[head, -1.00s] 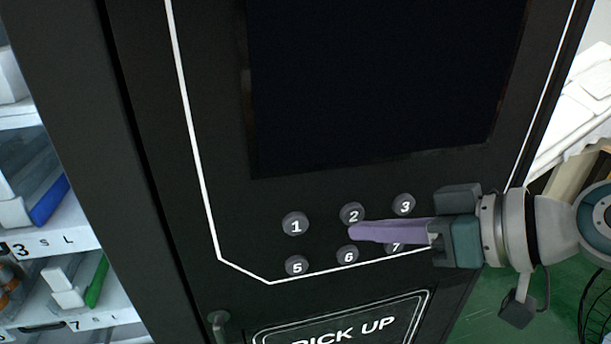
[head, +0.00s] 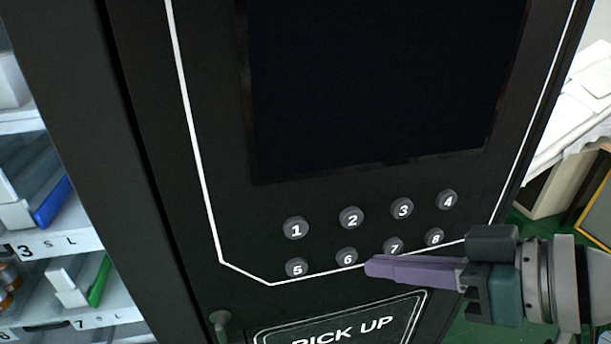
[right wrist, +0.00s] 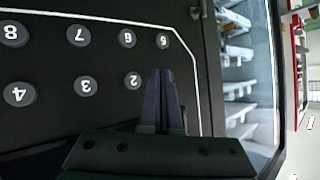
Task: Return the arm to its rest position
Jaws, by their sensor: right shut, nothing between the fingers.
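My right gripper (head: 372,266) comes in from the right in the head view, its purple fingers shut together with nothing between them. Its tips show in front of the panel, just right of button 6 (head: 346,257) and below button 7 (head: 393,247). In the right wrist view the shut fingers (right wrist: 161,75) point at the panel, beside button 2 (right wrist: 133,81); I cannot tell how far off the panel they are. My left gripper is not in view.
The black vending machine (head: 170,120) fills the middle, with a dark screen (head: 370,80) above the buttons and a PICK UP hatch (head: 345,325) below. Shelves with boxes (head: 40,200) stand at the left. A wooden-framed thing (head: 597,205) is on the green floor at the right.

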